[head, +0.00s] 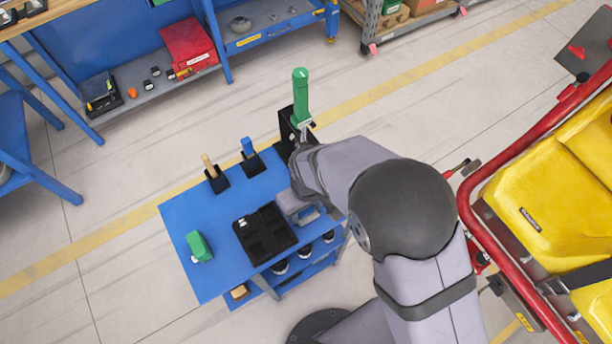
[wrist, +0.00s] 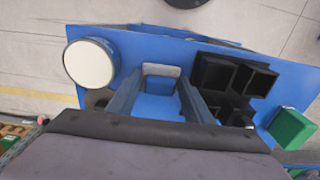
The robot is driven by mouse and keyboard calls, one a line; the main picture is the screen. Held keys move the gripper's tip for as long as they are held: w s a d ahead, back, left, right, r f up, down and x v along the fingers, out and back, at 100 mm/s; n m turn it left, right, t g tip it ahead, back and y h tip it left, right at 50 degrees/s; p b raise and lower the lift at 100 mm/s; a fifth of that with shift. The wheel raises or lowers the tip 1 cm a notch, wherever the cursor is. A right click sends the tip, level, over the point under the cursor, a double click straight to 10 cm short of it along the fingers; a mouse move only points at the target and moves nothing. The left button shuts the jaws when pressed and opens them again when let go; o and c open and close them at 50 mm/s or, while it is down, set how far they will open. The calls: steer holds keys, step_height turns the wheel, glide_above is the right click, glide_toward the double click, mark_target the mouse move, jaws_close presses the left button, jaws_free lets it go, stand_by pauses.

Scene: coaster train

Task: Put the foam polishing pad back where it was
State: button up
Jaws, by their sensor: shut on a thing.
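My gripper (wrist: 160,85) is over the blue cart top (head: 190,215), its fingers pointing down at it. It is shut on a small pale grey block (wrist: 161,71), which I take to be the foam polishing pad; it shows between the fingertips in the wrist view. In the head view my gripper (head: 306,212) is just right of the black compartment tray (head: 265,235); the pad cannot be made out there. The tray also shows right of the fingers in the wrist view (wrist: 235,78). I cannot tell whether the pad touches the cart top.
A round white-topped container (wrist: 90,63) stands left of the fingers. A green block (head: 198,246) lies left of the tray. Two small black holders with a wooden-handled tool (head: 209,168) and a blue-handled tool (head: 248,147) stand behind. A tall green-handled tool (head: 300,95) rises at the back corner.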

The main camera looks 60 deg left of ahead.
mark_target(307, 212)
steer(key=shift+f, duration=0.2)
steer(key=o, duration=1)
step_height(307, 212, up, 12)
steer(key=b, duration=0.4)
steer(key=shift+d+r, duration=0.15)
steer(key=shift+r, duration=0.1)
steer(key=w+d+m, duration=0.9)
steer(key=w+d, duration=1)
steer(key=d, duration=0.2)
steer(key=s+d+m, duration=0.1)
steer(key=d+m, duration=0.2)
steer(key=d, duration=0.4)
steer(key=d+m, duration=0.3)
steer(key=d, duration=0.4)
steer(key=s+d+f+m, duration=0.1)
steer(key=d+m, duration=0.2)
steer(key=d, duration=0.5)
steer(key=shift+s, duration=0.3)
